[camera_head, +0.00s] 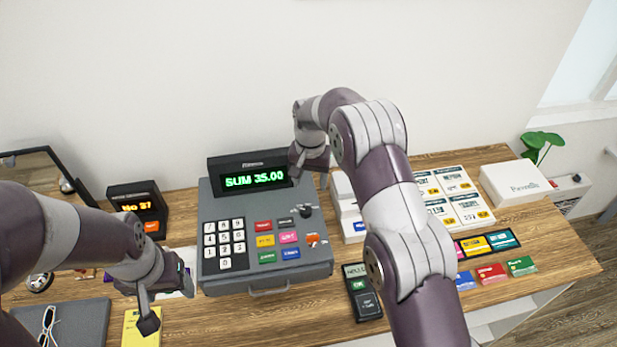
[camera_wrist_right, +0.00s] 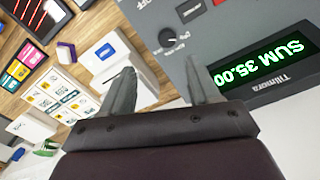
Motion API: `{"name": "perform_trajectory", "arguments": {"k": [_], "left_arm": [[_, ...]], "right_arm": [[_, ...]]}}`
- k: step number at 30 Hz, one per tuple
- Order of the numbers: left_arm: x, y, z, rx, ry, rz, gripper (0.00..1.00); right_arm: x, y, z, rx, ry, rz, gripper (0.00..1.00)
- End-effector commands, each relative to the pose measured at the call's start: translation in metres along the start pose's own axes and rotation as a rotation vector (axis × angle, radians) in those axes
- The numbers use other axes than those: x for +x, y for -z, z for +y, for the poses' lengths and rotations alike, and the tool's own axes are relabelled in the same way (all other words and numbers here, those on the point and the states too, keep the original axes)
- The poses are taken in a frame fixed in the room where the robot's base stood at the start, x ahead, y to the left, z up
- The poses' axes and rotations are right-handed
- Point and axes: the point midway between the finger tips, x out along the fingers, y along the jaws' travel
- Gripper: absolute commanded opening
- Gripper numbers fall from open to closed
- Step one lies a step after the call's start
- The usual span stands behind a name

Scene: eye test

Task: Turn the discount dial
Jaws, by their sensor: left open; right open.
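The cash register (camera_head: 225,275) is a grey unit whose green display (camera_head: 254,180) reads "SUM 35.00". A black round dial (camera_head: 305,211) sits at the upper right of its key panel. In the right wrist view the dial (camera_wrist_right: 168,38) has small marks around it and lies beyond my fingertips. My right gripper (camera_head: 309,178) is open and empty above the register's right rear, apart from the dial; both fingers (camera_wrist_right: 160,68) show in its wrist view. My left gripper (camera_head: 168,302) is open and empty to the left of the register, over the table's front part.
A small orange display (camera_head: 140,205) stands left of the register. A white device (camera_head: 348,205), price cards (camera_head: 455,200) and a white box (camera_head: 515,183) are to the right. A card terminal (camera_head: 362,290) lies at the front. My right arm hides part of the table.

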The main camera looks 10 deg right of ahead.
Motion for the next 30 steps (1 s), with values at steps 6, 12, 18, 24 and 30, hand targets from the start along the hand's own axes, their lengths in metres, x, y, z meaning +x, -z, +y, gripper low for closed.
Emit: {"name": "perform_trajectory", "arguments": {"k": [6,12,18,24,30], "left_arm": [[0.019,-0.003,0.0,0.0,0.0,-0.002,0.65],[0.001,-0.001,0.0,0.0,0.0,-0.002,0.65],[-0.015,0.002,0.0,0.0,0.0,-0.001,0.65],[-0.018,0.002,0.0,0.0,0.0,-0.001,0.65],[-0.017,0.002,0.0,0.0,0.0,-0.001,0.65]], "right_arm": [[0.034,0.01,-0.01,0.032,-0.005,-0.008,0.61],[0.07,0.008,-0.009,0.031,-0.007,-0.012,0.61],[0.113,0.009,-0.009,0.03,-0.005,-0.008,0.61],[0.128,0.009,-0.009,0.03,-0.003,-0.005,0.61],[0.13,0.009,-0.009,0.03,-0.003,-0.005,0.61]]}}
